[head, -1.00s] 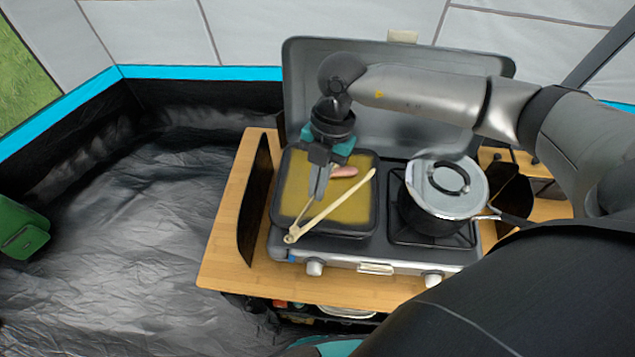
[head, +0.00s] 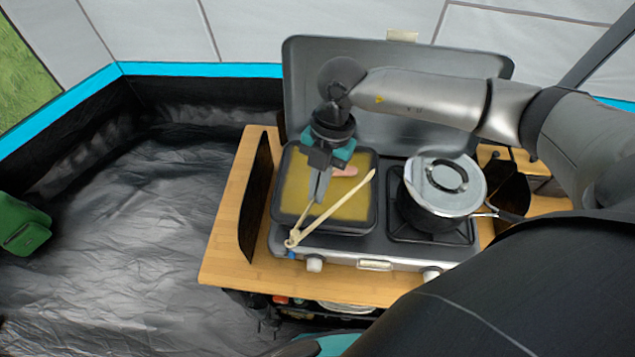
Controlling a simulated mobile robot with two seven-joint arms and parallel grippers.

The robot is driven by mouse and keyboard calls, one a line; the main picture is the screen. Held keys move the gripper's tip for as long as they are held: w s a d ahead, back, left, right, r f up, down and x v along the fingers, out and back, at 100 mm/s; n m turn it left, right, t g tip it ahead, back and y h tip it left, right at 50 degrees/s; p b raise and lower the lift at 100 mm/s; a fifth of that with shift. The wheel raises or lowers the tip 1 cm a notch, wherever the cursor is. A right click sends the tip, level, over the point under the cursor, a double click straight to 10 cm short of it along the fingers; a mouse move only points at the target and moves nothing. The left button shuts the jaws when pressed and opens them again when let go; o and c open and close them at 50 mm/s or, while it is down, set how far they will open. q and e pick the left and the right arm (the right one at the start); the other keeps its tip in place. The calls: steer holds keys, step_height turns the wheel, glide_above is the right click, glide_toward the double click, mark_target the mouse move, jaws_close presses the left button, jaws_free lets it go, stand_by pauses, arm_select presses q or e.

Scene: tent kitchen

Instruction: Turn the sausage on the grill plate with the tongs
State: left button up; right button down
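The pink sausage (head: 346,171) lies on the yellowish surface of the grill plate (head: 283,212), towards its back right. My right gripper partly covers its left end. The pale wooden tongs (head: 335,211) are spread in a V, with their joined end at the plate's front left edge. One leg reaches right across the plate; the other runs up to my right gripper's fingertips. My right gripper (head: 319,196) points down over the middle of the plate. Its fingers look close together, but whether they hold the tongs' leg is unclear. My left gripper is not in view.
A lidded pot (head: 445,189) stands on the burner right of the plate. The stove's raised lid (head: 400,130) is behind. A dark upright panel (head: 256,195) stands left of the stove on the wooden table (head: 222,262).

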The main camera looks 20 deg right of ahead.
steer(key=shift+s+a+r+p, duration=0.15)
steer(key=shift+s+a+p, duration=0.15)
steer(key=shift+s+p, duration=0.35)
stand_by(0.7)
step_height(320, 180, up, 7)
steer(key=p, duration=0.2)
stand_by(0.8)
